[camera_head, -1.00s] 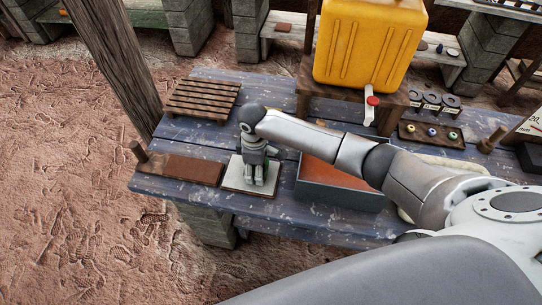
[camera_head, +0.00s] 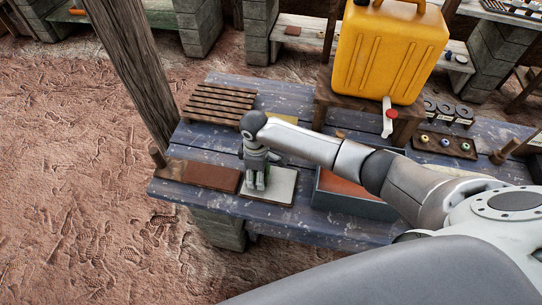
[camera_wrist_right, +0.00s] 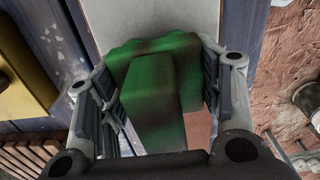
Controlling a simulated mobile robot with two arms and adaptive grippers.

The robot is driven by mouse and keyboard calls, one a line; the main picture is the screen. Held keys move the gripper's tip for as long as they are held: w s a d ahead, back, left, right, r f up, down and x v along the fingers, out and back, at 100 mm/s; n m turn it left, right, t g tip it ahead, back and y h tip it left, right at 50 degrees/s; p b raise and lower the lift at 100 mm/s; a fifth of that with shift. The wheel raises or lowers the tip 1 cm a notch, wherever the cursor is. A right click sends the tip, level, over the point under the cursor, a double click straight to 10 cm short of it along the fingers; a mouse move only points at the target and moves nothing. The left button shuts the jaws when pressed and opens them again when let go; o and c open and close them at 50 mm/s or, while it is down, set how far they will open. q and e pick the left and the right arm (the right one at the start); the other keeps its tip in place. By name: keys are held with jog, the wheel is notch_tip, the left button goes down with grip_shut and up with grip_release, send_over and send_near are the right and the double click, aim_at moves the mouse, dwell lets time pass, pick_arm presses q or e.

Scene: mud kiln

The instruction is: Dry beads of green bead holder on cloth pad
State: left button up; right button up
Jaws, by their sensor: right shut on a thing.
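The pale cloth pad (camera_head: 280,190) lies flat near the front edge of the blue table. My right gripper (camera_head: 256,184) points down at the pad's left edge, beside the reddish-brown board. In the right wrist view, its fingers (camera_wrist_right: 160,105) are closed around the green bead holder (camera_wrist_right: 155,95), which has brown smears. The holder hides its own underside, so I cannot tell whether its beads touch the pad. The pad also shows beyond the holder in the wrist view (camera_wrist_right: 160,20). My left gripper is not in view.
The reddish-brown board (camera_head: 212,176) lies left of the pad. A grey tray (camera_head: 350,204) with an orange-red inside stands right of it. Behind are a slatted rack (camera_head: 218,103) and a yellow jug (camera_head: 388,55) on a wooden stand. A bead board (camera_head: 440,143) lies farther right.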

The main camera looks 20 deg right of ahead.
jog(key=r+p, duration=0.1)
jog(key=r, duration=0.1)
jog(key=r+p, duration=0.2)
jog(key=r, duration=0.1)
jog(key=r+p, duration=0.2)
jog(key=shift+s+d+r, duration=0.15)
jog(key=shift+d+r, duration=0.1)
jog(key=shift+a+r+p, duration=0.15)
jog(key=shift+r+p, duration=0.2)
jog(key=shift+p, duration=0.3)
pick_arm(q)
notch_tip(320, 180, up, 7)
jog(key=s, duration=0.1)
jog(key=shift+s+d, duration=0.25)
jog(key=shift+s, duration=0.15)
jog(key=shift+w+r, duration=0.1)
